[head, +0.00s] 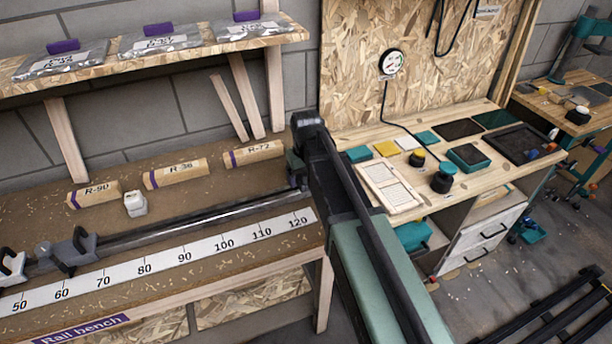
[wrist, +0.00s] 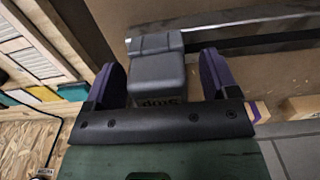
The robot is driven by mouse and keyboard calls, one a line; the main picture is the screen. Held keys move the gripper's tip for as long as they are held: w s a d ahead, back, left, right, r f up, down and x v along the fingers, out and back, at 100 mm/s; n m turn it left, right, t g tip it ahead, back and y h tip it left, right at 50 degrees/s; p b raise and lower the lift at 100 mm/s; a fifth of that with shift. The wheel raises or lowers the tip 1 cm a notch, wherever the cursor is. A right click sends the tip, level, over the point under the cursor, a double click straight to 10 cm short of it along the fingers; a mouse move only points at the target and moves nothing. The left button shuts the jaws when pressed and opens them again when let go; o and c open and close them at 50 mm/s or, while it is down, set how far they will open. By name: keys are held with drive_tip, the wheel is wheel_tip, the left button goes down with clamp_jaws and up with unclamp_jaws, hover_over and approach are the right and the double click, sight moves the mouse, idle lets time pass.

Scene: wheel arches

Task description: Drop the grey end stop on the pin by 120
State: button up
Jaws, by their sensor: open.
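The grey end stop (wrist: 157,72) is a dark grey block with a stepped top, lettered on its near face, in the wrist view. It stands between the two purple fingers of my gripper (wrist: 161,66), which is open, with a gap showing on both sides. The rail (wrist: 245,28) runs to the right from beside the block. In the head view the rail (head: 205,220) lies behind the white scale (head: 185,258), and a dark piece shows at its end by 120. My arm hides the gripper there. The pin is hidden, so I cannot tell whether the stop is fully seated.
A dark clamp (head: 76,250) sits on the rail near 60. A cluttered workbench (head: 340,140) stands to the right.

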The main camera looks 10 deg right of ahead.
wheel_tip(320, 180, up, 11)
drive_tip(key=p, duration=1)
drive_tip(key=shift+f, duration=0.15)
drive_tip(key=shift+f, duration=0.1)
drive_tip(key=s+m, duration=0.1)
drive_tip(key=s, duration=1.6)
drive_tip(key=shift+m, duration=0.3)
drive_tip(key=shift+w, duration=0.1)
